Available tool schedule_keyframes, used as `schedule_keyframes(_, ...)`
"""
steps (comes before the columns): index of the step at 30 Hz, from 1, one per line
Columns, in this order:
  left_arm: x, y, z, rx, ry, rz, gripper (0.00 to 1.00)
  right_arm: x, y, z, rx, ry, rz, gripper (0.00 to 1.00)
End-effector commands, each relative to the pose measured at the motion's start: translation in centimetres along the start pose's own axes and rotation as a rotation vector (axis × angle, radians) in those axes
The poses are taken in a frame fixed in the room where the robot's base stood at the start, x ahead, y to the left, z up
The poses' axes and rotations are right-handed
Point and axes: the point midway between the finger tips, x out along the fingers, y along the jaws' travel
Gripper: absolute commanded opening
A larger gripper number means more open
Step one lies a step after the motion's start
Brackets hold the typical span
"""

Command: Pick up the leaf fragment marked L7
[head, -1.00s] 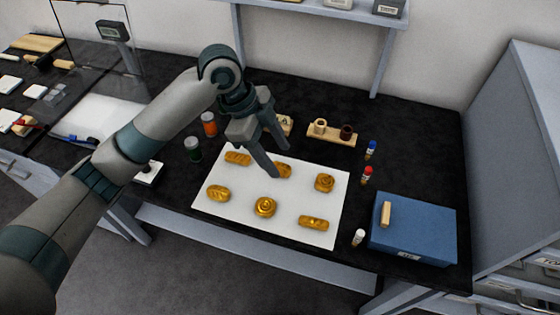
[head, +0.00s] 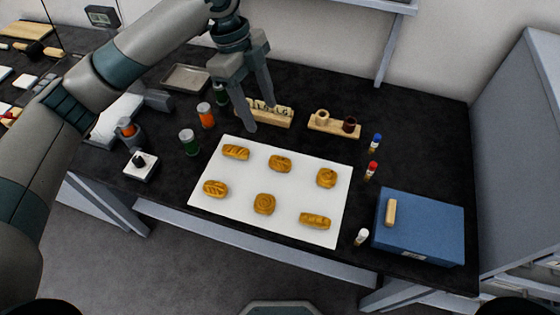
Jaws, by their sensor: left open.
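Several gold fragments lie apart on a white sheet (head: 237,197) on the black bench. The back row has a left piece (head: 236,152), a middle piece (head: 280,163) and a right piece (head: 326,177). The front row has a left piece (head: 215,188), a round middle piece (head: 264,204) and a right piece (head: 314,220). No L7 mark is readable on any of them. My left gripper (head: 262,116) is open and empty, pointing down behind the sheet's back edge, in front of a wooden rack (head: 283,118). My right gripper is not in view.
Orange (head: 206,115) and green (head: 189,142) jars stand left of the sheet. A wooden holder (head: 333,125) stands behind it. Small capped vials and a blue box (head: 420,228) are at the right. A shelf post (head: 390,50) rises at the back.

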Motion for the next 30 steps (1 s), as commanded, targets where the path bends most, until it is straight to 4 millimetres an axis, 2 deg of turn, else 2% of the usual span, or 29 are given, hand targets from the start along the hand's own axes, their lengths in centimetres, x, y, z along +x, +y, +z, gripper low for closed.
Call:
schedule_keyframes(5,2.0,0.1,-0.1,0.0,0.001,0.005,0.54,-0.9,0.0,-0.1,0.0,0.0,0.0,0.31)
schedule_keyframes(18,9.6,0.1,-0.1,-0.002,0.001,0.004,0.54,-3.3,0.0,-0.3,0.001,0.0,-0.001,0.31)
schedule_keyframes(24,11.5,0.0,-0.1,0.001,0.001,0.002,0.54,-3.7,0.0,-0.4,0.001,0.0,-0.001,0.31)
schedule_keyframes(30,11.7,0.0,0.0,0.001,0.0,0.001,0.54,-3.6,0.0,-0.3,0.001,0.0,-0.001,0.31)
